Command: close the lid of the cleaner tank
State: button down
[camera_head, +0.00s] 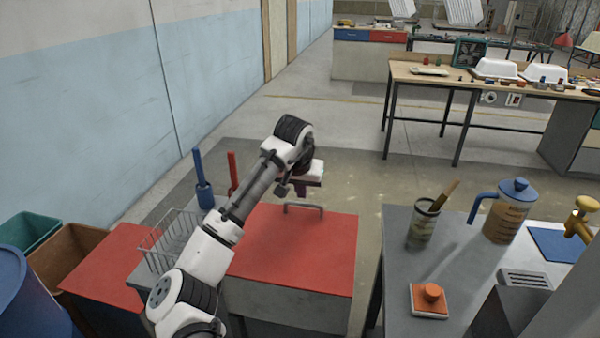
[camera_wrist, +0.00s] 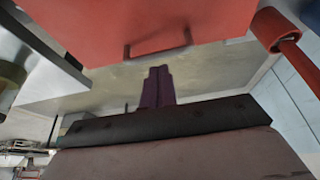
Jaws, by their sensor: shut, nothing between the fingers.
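The cleaner tank (camera_head: 290,300) is a grey box in front of me. Its red lid (camera_head: 300,250) lies flat or nearly flat over the top; I cannot tell whether a small gap is left beneath it. A grey bar handle (camera_head: 303,207) stands at the lid's far edge. The red lid (camera_wrist: 150,20) and its handle (camera_wrist: 158,49) also show at the top of the wrist view. My gripper (camera_head: 308,187) is shut and empty, just above or beyond the handle. Its dark purple fingers show in the wrist view (camera_wrist: 157,78), apart from the handle in the picture. Contact is not clear.
A wire basket (camera_head: 170,240) and another red panel (camera_head: 98,265) are left of the lid. Blue (camera_head: 203,185) and red (camera_head: 233,172) upright-handled tools stand behind. A grey counter (camera_head: 395,270) with a jug (camera_head: 510,210) is at right. Floor beyond the tank is clear.

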jog(key=shift+x, duration=1.1)
jog(key=shift+s, duration=0.15)
